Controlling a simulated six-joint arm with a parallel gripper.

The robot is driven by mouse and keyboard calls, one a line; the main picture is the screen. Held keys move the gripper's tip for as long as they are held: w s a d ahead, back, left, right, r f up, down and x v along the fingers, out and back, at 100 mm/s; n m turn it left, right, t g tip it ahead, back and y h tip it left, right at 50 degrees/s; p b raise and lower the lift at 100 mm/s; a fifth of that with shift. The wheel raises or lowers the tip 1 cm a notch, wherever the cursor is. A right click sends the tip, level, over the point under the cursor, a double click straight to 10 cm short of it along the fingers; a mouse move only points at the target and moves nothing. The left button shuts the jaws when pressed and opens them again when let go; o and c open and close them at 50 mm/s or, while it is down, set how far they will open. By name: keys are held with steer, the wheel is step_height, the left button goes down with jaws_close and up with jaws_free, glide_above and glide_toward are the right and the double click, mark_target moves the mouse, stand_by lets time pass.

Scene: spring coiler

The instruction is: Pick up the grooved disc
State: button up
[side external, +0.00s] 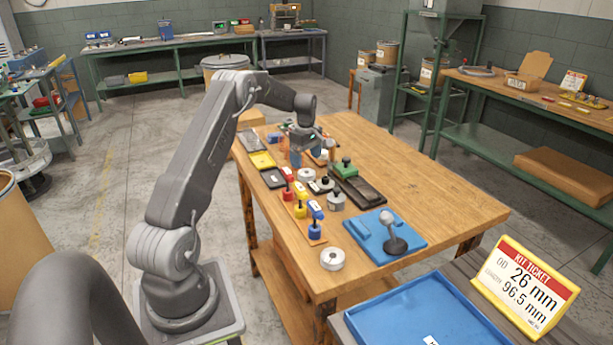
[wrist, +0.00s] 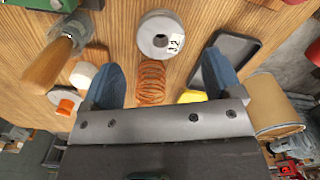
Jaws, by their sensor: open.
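In the wrist view, a pale grey round disc (wrist: 160,36) with a dark centre and a small number label lies on the wooden table beyond my fingertips. I cannot tell whether its rim is grooved. My gripper (wrist: 166,72) is open, with its blue fingers apart and nothing held. A copper coil spring (wrist: 151,82) shows between the fingers, below the disc in the picture. In the side view my gripper (side external: 307,158) is over the far part of the table. Another whitish disc (side external: 332,259) with a central hole lies at the near table corner.
Near the fingers are a wooden handle (wrist: 48,64), an orange-and-white round part (wrist: 65,100) and a dark tray (wrist: 232,55). Red, yellow and blue knobbed pieces (side external: 300,209) line the table's left side. A blue plate (side external: 375,245) carries a grey lever. The table's right side is clear.

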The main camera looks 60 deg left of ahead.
mark_target(307, 170)
step_height(307, 170, down, 5)
steer(key=shift+d+f, duration=0.1)
steer(key=shift+d, duration=0.05)
steer(key=shift+c, duration=0.2)
steer(key=c, duration=1.2)
